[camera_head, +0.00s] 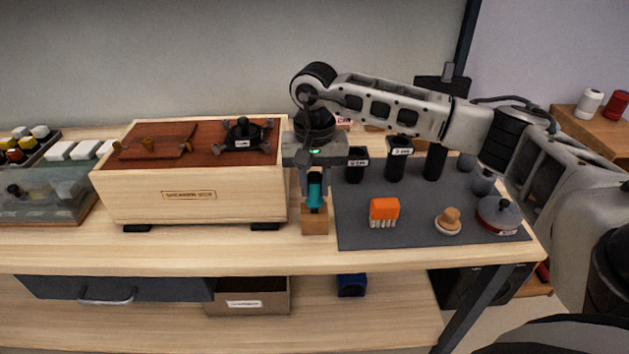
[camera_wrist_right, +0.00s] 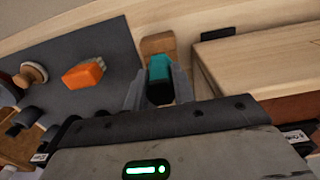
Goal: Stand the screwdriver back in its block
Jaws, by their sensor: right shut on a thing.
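The screwdriver's teal handle (camera_head: 315,193) is upright between the fingers of my right gripper (camera_head: 314,183), which is shut on it. Its dark end and teal side also show in the right wrist view (camera_wrist_right: 160,68). The small wooden block (camera_head: 314,222) stands on the table directly below the handle, near the right front corner of the wooden box. The block also shows behind the handle in the right wrist view (camera_wrist_right: 158,44). The handle's lower end meets the block's top in the picture. The shaft is hidden, so I cannot tell how deep it sits. My left gripper is not in view.
The large wooden speaker box (camera_head: 190,209) stands close on the left. A dark mat (camera_head: 360,232) on the right carries an orange brush-like piece (camera_head: 384,211), a wooden-knobbed piece (camera_head: 448,221), a round lidded tin (camera_head: 499,215) and black containers (camera_head: 397,160). The table front before the block is clear.

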